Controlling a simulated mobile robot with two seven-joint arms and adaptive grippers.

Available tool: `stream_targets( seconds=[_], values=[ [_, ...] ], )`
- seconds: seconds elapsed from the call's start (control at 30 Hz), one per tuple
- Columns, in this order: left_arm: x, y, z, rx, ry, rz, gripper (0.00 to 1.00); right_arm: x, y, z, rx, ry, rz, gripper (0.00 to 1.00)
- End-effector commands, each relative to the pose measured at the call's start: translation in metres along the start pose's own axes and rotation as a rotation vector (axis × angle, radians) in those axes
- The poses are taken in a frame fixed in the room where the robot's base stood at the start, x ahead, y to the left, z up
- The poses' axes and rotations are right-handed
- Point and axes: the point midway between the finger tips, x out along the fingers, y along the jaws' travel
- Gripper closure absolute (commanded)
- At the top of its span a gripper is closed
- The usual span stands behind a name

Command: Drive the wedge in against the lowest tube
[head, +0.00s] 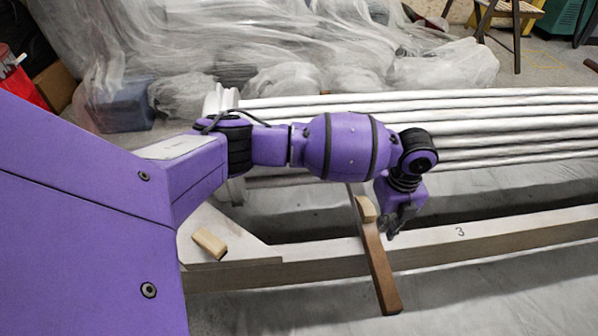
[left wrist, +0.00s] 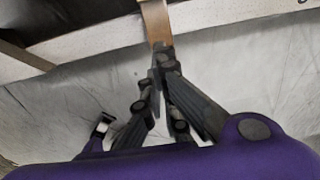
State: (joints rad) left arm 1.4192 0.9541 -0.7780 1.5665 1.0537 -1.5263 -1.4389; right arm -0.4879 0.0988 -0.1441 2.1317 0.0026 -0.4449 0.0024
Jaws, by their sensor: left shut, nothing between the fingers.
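A stack of long white tubes (head: 480,140) lies across the back; my arm hides part of the lowest ones. A small pale wooden wedge-like block (head: 367,209) sits at the far end of a brown wooden bar (head: 377,262), on the tube side of the long beam. A second pale wooden block (head: 209,243) lies on the board at left. My left gripper (head: 390,233) points down just right of the bar, shut and empty. In the left wrist view, its fingertips (left wrist: 160,62) meet near the end of the brown bar (left wrist: 155,22). My right gripper is not in view.
A long timber beam (head: 475,236) marked 3 runs across the front, with the bar crossing it. Clear plastic sheeting (head: 260,45) is heaped behind the tubes. The sheeted floor (head: 480,295) is bare in front of the beam.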

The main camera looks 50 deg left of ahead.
Motion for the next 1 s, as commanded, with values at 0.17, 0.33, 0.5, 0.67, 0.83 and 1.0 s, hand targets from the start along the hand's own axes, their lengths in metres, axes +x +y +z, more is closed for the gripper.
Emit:
stream_targets(
  seconds=[0.17, 0.33, 0.5, 0.67, 0.83, 1.0],
  values=[
    [0.031, 0.001, 0.0, -0.002, 0.002, 0.004, 1.0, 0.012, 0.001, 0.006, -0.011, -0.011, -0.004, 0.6],
    [0.068, 0.002, -0.001, -0.003, 0.003, 0.006, 1.0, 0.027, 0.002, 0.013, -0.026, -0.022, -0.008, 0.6],
    [0.1, 0.0, 0.005, -0.005, -0.001, 0.002, 1.0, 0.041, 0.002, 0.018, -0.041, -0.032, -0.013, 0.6],
    [0.095, 0.0, 0.032, -0.004, -0.002, 0.0, 1.0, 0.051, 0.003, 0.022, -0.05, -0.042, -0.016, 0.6],
    [0.091, -0.001, 0.04, -0.002, -0.002, -0.002, 1.0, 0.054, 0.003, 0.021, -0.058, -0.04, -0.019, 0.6],
    [0.09, -0.001, 0.041, -0.002, -0.002, -0.004, 1.0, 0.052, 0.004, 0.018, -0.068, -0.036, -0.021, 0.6]
  ],
)
